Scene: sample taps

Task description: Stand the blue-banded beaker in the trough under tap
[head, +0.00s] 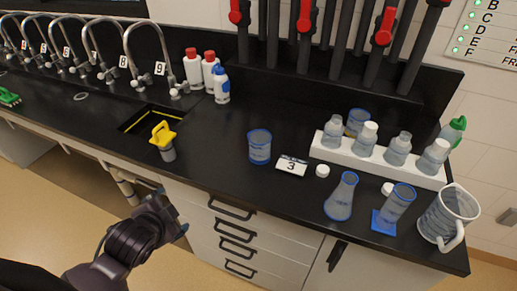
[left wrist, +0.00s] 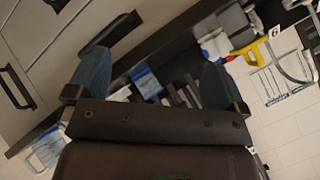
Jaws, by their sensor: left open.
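A blue-banded beaker (head: 260,147) stands upright on the black counter, left of a card marked 3 (head: 291,165). The trough (head: 135,121) is a dark opening in the counter with yellow lines inside, near tap 9 (head: 150,50). My left gripper (head: 180,229) is low in front of the counter, below the trough and apart from the beaker. In the left wrist view its two fingers (left wrist: 153,78) are spread with nothing held; blue-marked things show beyond them, too unclear to name. My right gripper is out of view.
A yellow-handled object (head: 163,140) stands at the trough's front edge. Bottles (head: 207,73) stand behind. A white bottle rack (head: 375,163), flask (head: 341,197), cylinder (head: 398,204) and jug (head: 447,215) crowd the right.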

